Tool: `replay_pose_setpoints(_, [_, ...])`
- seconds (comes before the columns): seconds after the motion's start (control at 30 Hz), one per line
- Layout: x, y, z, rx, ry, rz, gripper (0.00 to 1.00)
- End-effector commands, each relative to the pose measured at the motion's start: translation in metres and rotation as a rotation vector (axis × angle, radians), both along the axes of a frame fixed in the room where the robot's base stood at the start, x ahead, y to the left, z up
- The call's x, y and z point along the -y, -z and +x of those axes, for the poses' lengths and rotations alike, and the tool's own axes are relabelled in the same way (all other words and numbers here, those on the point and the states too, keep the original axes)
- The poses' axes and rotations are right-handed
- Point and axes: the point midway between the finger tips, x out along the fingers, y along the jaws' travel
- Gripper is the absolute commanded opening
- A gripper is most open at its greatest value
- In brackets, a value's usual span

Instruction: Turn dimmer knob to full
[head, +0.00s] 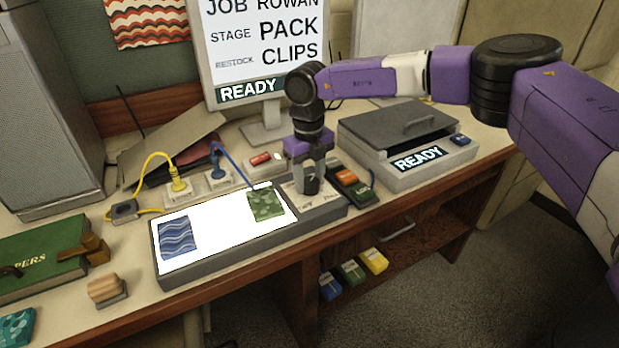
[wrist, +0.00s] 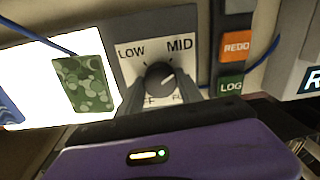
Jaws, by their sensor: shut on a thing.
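The dimmer knob (wrist: 157,74) is a dark round knob on a pale dial plate (wrist: 183,47). The plate reads LOW at upper left and MID at upper right; two lower labels are partly hidden by my fingers. The knob's light mark points to the right and slightly up, past MID. My gripper (head: 309,190) points down over the control end of the light panel (head: 165,279), hiding the knob in the head view. In the wrist view my gripper (wrist: 161,83) has a finger on each side of the knob and is shut on it. The panel glows bright white.
Blue (head: 177,238) and green (head: 266,205) marbled sheets lie on the panel. A REDO/LOG button box (head: 350,185) stands close right of my gripper. A lidded grey machine (head: 408,140) is farther right. Yellow and blue cables run behind the panel.

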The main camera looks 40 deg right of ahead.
Motion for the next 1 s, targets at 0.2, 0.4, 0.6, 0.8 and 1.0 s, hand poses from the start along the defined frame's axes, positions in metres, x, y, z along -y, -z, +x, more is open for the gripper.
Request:
replay_pose_setpoints(0.2, [0.0012,-0.0021,0.0003,0.000,0.206,-0.003,0.02])
replay_pose_setpoints(0.4, [0.0013,-0.0023,0.0002,0.000,0.396,-0.003,0.02])
replay_pose_setpoints(0.6, [0.0017,-0.0024,0.0002,0.001,0.587,-0.003,0.02])
replay_pose_setpoints(0.8, [0.0020,-0.0026,0.0002,0.001,0.766,-0.003,0.02])
replay_pose_setpoints(1.0, [0.0015,-0.0023,0.0002,0.000,0.915,-0.002,0.02])
